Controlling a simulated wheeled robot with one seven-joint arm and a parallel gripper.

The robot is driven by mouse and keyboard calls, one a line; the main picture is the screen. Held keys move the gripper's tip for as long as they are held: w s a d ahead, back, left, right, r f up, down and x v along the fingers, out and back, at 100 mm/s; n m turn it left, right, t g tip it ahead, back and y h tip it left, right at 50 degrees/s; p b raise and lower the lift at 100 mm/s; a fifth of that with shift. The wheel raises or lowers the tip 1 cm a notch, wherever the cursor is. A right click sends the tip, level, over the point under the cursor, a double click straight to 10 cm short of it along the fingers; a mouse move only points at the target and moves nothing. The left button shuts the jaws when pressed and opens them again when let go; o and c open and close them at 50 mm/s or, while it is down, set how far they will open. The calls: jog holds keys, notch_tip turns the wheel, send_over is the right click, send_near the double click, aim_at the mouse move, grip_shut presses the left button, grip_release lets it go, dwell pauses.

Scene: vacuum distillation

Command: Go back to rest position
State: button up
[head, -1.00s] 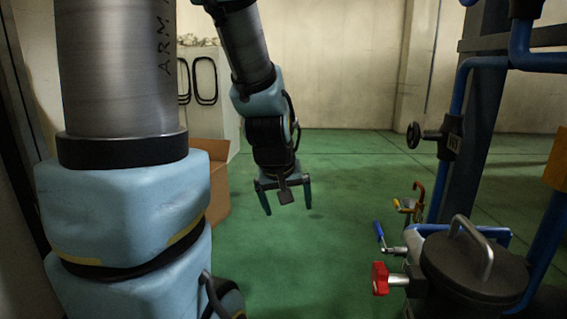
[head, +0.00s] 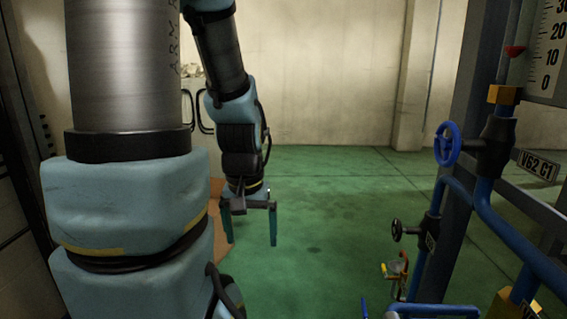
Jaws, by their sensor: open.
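My gripper (head: 250,232) hangs from my arm left of the picture's middle, fingers pointing down. Its two blue-green fingers are spread apart with nothing between them. It is over the green floor (head: 330,215), clear of the pipework on the right. My large arm links fill the left of the view and hide what lies behind them.
Blue pipes (head: 507,229) with a blue handwheel (head: 447,144), a black handwheel (head: 396,230) and a V62 C1 label (head: 538,165) stand on the right. A gauge board (head: 545,60) is at upper right. A cardboard box (head: 213,232) is partly hidden behind my arm. The middle floor is free.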

notch_tip(320, 180, up, 17)
jog(key=p, duration=1.4)
jog(key=shift+f, duration=0.1)
